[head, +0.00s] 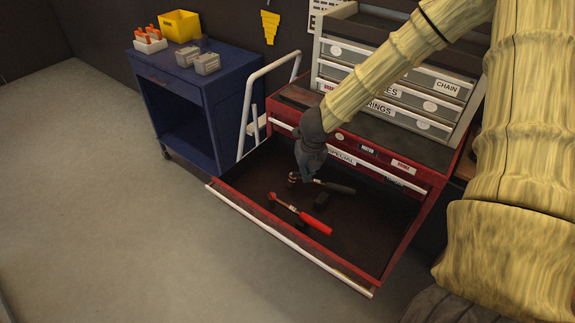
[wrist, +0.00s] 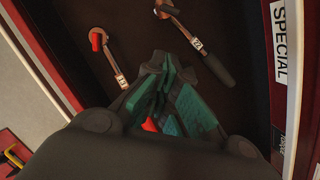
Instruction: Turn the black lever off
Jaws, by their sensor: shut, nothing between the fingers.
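A lever with a black handle (head: 338,187) lies in the open drawer of the red cabinet. In the wrist view its black handle (wrist: 218,70) is right of my fingers, with a metal shaft and a small label above. A second lever with a red handle (head: 315,223) lies nearer the drawer front. In the wrist view its metal end (wrist: 97,38) is at the upper left, and its handle is mostly hidden behind my fingers. My gripper (head: 308,178) is shut and empty above the drawer, close to the black lever's metal end. Its fingers (wrist: 170,70) point into the drawer between the levers.
The open drawer's front edge (head: 290,238) and side walls surround the levers. The red cabinet with grey labelled drawers (head: 395,92) rises behind. A blue cart (head: 188,105) with a yellow bin (head: 179,25) stands at left. The floor (head: 90,190) at left is clear.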

